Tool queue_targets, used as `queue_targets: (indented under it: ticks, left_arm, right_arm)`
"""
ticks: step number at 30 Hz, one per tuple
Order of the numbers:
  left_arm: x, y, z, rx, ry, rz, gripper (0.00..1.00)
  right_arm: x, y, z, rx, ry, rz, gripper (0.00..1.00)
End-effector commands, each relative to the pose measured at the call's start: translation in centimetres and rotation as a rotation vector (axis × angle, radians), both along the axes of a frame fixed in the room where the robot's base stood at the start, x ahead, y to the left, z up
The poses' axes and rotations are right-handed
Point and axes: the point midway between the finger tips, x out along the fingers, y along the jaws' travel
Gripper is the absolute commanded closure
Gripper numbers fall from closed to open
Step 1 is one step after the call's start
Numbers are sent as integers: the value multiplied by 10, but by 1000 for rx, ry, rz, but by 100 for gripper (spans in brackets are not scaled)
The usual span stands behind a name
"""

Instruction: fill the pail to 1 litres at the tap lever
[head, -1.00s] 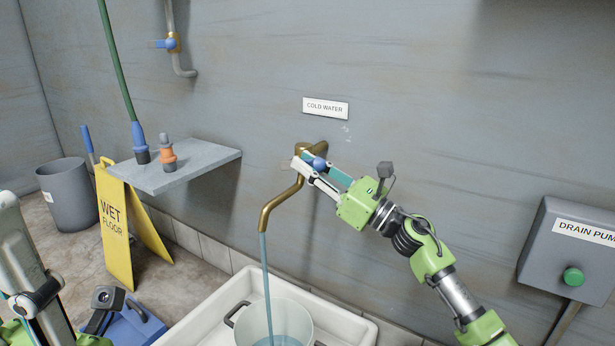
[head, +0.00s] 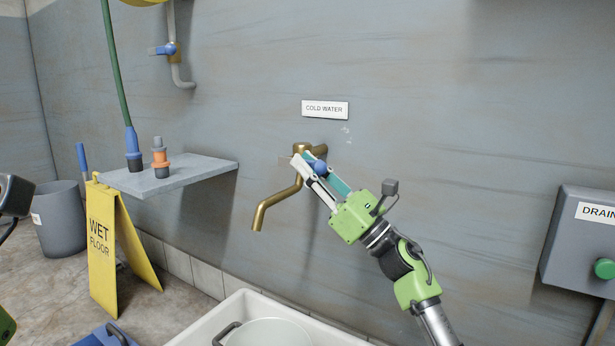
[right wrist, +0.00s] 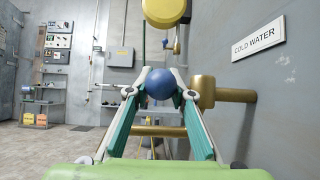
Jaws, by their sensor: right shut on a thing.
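The brass tap (head: 272,205) comes out of the wall under the COLD WATER sign (head: 325,109). Its spout hangs down and no water runs from it. My right gripper (head: 309,165) is shut on the blue-knobbed tap lever (head: 320,168). In the right wrist view the blue knob (right wrist: 159,83) sits between the two fingertips, beside the brass body. The pale pail (head: 268,334) stands in the white sink (head: 205,324) below the spout. The bottom edge of the picture cuts it off, so its water level is hidden. My left gripper's fingers are out of view.
A grey shelf (head: 178,178) at the left holds a blue and an orange hose fitting. A yellow wet-floor sign (head: 101,250) and a grey bin (head: 60,222) stand on the floor. The drain pump box (head: 590,240) is on the wall at the right.

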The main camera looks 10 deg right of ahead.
Motion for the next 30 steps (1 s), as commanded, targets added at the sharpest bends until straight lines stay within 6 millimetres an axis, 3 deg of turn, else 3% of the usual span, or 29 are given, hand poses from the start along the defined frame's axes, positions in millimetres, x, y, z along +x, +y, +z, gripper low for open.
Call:
queue_targets:
  ticks: [15,16,17,30]
  left_arm:
    - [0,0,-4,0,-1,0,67]
    - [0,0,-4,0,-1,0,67]
    - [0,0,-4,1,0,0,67]
    - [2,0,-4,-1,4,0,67]
  right_arm:
    - [-1,1,-4,1,-4,5,100]
    - [-1,1,-5,1,-4,5,75]
    - [-1,1,-4,1,-4,5,72]
    - [-6,-6,-10,3,-2,1,72]
